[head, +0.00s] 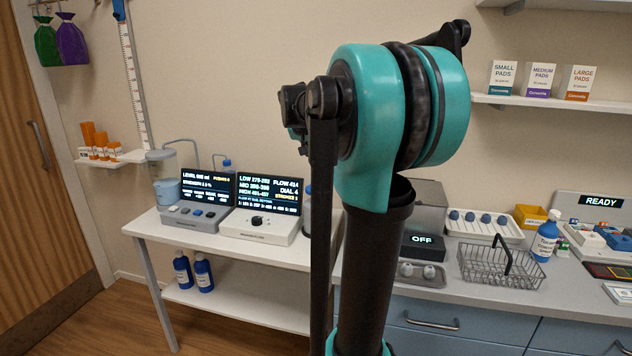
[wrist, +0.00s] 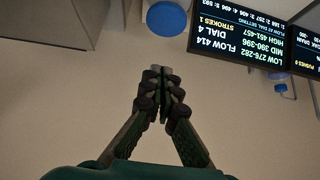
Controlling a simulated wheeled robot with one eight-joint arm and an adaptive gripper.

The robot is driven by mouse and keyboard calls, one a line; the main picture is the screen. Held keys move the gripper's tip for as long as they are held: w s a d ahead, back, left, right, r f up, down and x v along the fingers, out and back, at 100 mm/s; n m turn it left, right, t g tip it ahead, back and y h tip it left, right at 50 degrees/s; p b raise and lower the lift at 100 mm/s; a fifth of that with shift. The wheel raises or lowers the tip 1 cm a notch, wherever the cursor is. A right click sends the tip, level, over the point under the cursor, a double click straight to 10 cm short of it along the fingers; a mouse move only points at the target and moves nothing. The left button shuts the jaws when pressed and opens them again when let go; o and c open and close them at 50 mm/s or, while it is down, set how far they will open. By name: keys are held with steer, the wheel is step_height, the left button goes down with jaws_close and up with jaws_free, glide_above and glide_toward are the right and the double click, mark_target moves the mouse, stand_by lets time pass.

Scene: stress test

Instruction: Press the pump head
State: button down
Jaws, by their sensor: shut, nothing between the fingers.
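In the wrist view, my gripper (wrist: 164,80) is shut, with its fingertips together and nothing between them. A round blue top (wrist: 166,18) lies beyond the fingertips near the upper edge, with a gap between them in the picture; I cannot tell whether it is the pump head. A smaller blue-topped piece (wrist: 280,87) is at the right, below the screens. In the head view, a blue-topped bottle (head: 227,164) stands behind the two screens, and part of another container (head: 307,196) shows beside my arm. My gripper is hidden in the head view.
The right screen (head: 270,193) reads FLOW 414, DIAL 4, STROKES 1; it appears upside down in the wrist view (wrist: 238,35). The left screen (head: 207,187) stands beside it on the white table (head: 150,222). A wire basket (head: 500,268) and blue bottle (head: 545,238) occupy the right counter.

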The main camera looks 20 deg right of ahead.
steer(key=shift+f, duration=0.1)
glide_above(316, 188)
steer(key=f, duration=0.7)
steer(key=shift+w+d+f, duration=0.15)
steer(key=shift+w+f, duration=0.05)
steer(key=shift+f, duration=0.1)
step_height(316, 188, down, 3)
steer(key=shift+f, duration=0.1)
steer(key=shift+s+f, duration=0.1)
steer(key=shift+f, duration=0.3)
steer(key=shift+f, duration=1.8)
steer(key=shift+s, duration=0.1)
